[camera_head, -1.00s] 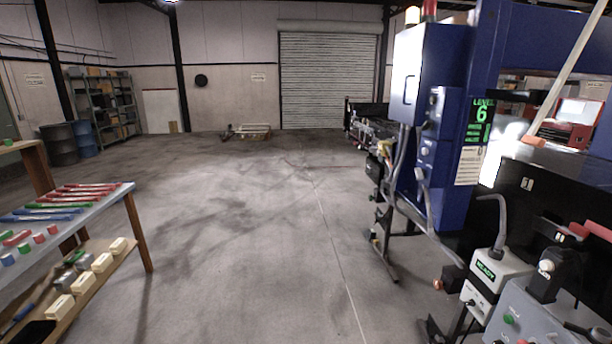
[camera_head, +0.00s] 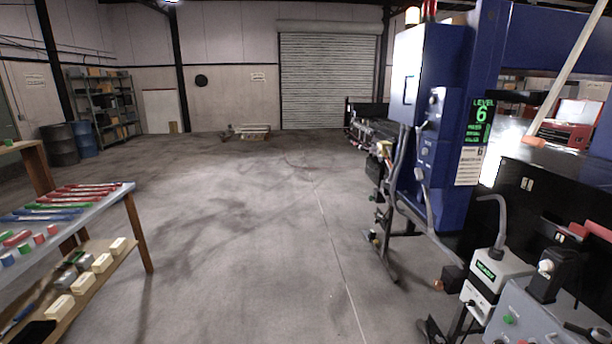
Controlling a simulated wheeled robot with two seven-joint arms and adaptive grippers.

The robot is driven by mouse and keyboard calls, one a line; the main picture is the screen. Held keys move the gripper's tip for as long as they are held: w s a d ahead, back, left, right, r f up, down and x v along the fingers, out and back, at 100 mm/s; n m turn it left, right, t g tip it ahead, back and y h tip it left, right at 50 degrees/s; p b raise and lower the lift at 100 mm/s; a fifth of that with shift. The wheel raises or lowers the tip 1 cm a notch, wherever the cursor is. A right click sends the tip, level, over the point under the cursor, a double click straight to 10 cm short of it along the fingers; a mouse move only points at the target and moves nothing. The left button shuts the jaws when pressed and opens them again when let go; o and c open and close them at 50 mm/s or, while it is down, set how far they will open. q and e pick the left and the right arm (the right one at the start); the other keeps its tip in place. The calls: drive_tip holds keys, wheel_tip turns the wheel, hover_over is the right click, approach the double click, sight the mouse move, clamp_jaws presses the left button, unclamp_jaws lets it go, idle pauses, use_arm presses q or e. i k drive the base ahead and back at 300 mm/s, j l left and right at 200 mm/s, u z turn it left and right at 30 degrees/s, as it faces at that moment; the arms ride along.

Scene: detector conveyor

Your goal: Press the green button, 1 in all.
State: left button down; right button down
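A green button (camera_head: 508,319) sits on the sloped grey control panel (camera_head: 535,325) at the lower right of the head view. A white box with a small green display (camera_head: 485,270) stands just behind it, with a grey cable rising from its top. A black part with a white knob (camera_head: 545,267) stands on the panel to the right of the button. Neither of my grippers shows in the view.
A tall blue machine cabinet (camera_head: 408,75) with a "LEVEL 6" screen (camera_head: 481,120) stands behind the panel. A table (camera_head: 122,192) with red, green and blue tools is at the left. The floor between is clear.

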sight(507, 319)
drive_tip(key=z, duration=1.7)
